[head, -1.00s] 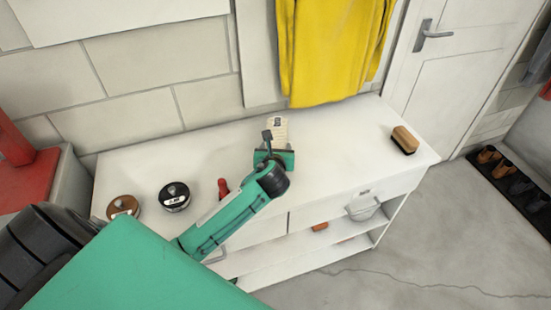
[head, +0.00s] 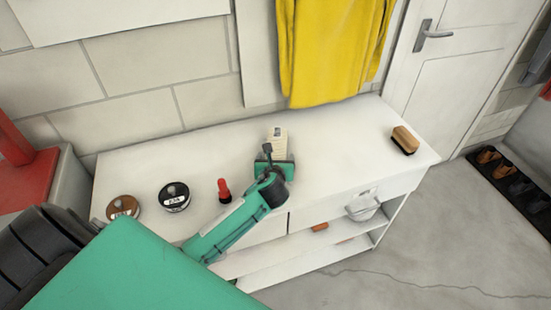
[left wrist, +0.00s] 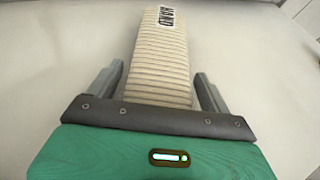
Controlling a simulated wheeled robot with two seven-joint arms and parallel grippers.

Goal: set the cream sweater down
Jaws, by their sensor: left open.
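The cream sweater (head: 279,143) is a folded, ribbed, narrow bundle at the middle of the white cabinet top (head: 335,135). In the left wrist view the sweater (left wrist: 158,65) carries a white label reading HAND and appears to lie on the white surface. My left gripper (head: 273,165) is at its near end. In the left wrist view the left gripper (left wrist: 159,78) is open, with one grey finger on each side of the sweater and a gap visible at both sides. The sweater's near end is hidden by the gripper. My right gripper is not in view.
A black round tin (head: 174,197), a brown round tin (head: 123,208) and a red-topped bottle (head: 224,190) stand left of the arm. A wooden brush (head: 404,140) lies at the right end. A yellow garment (head: 333,50) hangs behind. The top's right half is mostly clear.

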